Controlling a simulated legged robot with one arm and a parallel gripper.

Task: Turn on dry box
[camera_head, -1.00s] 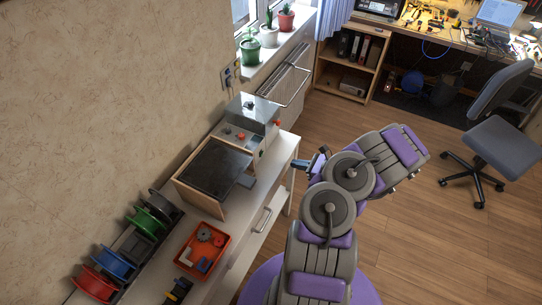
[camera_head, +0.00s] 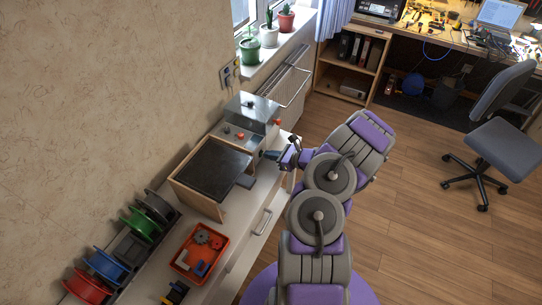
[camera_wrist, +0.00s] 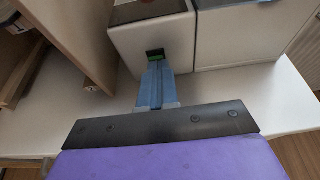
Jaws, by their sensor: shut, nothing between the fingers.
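A pale box with knobs on top (camera_head: 240,135) stands on the white cabinet; a box with a grey see-through lid (camera_head: 256,108) adjoins it. I cannot tell for sure which is the dry box. In the wrist view, the near box (camera_wrist: 128,48) has a small black-framed switch with green on it (camera_wrist: 154,54) low on its front. My gripper (camera_head: 270,155) is shut and empty. In the wrist view, its blue fingertips (camera_wrist: 157,68) are right at the switch and partly cover it; I cannot tell whether they touch.
A wooden-framed unit with a dark top (camera_head: 210,170) stands left of my gripper. An orange tray of parts (camera_head: 200,250) and several coloured spools (camera_head: 140,225) lie nearer. The cabinet top (camera_wrist: 215,95) is clear below the boxes.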

